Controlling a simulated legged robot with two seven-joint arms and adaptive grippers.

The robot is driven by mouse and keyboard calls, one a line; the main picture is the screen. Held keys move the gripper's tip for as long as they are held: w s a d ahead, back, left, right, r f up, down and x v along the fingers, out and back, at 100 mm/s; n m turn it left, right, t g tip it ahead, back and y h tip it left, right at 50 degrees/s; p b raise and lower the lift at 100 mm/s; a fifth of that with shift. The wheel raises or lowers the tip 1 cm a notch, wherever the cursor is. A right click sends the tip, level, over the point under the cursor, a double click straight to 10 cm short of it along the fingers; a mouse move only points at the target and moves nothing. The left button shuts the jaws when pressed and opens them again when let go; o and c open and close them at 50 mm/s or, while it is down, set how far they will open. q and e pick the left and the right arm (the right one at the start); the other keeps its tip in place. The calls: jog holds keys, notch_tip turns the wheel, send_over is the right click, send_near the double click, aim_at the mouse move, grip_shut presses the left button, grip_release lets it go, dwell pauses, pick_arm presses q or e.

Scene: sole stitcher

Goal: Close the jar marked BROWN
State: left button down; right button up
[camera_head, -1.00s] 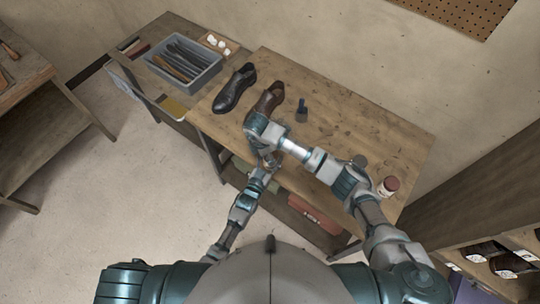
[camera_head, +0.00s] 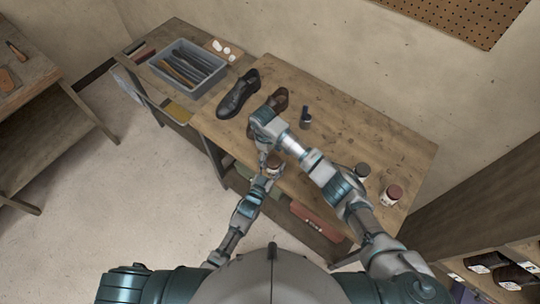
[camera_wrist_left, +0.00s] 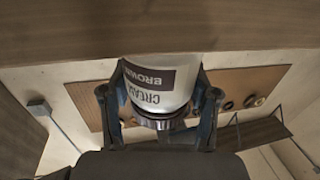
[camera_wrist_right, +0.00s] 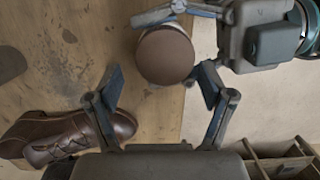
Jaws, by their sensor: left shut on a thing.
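The white jar marked BROWN (camera_wrist_left: 160,78) is held between the two fingers of my left gripper (camera_wrist_left: 160,105), with a dark ridged ring at one end. In the right wrist view that brown disc (camera_wrist_right: 165,56) lies just beyond the fingertips of my right gripper (camera_wrist_right: 160,82), which is open and empty. I cannot tell whether the disc is a lid or the cream inside. In the head view my right gripper (camera_head: 264,134) is above the jar.
The bench (camera_head: 340,100) carries a black shoe (camera_head: 238,94), a brown shoe (camera_head: 279,98), a small dark bottle (camera_head: 305,118), a dark-topped jar (camera_head: 362,170) and a brown-topped jar (camera_head: 392,194). A grey bin (camera_head: 186,68) stands at the left. The bench's far right is clear.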

pick_arm(q)
jog(key=shift+f, duration=0.1)
pick_arm(e)
jog(key=shift+s+a+r, duration=0.1)
jog(key=shift+a+r, duration=0.05)
jog(key=shift+r, duration=2.1)
jog(key=shift+c, duration=0.3)
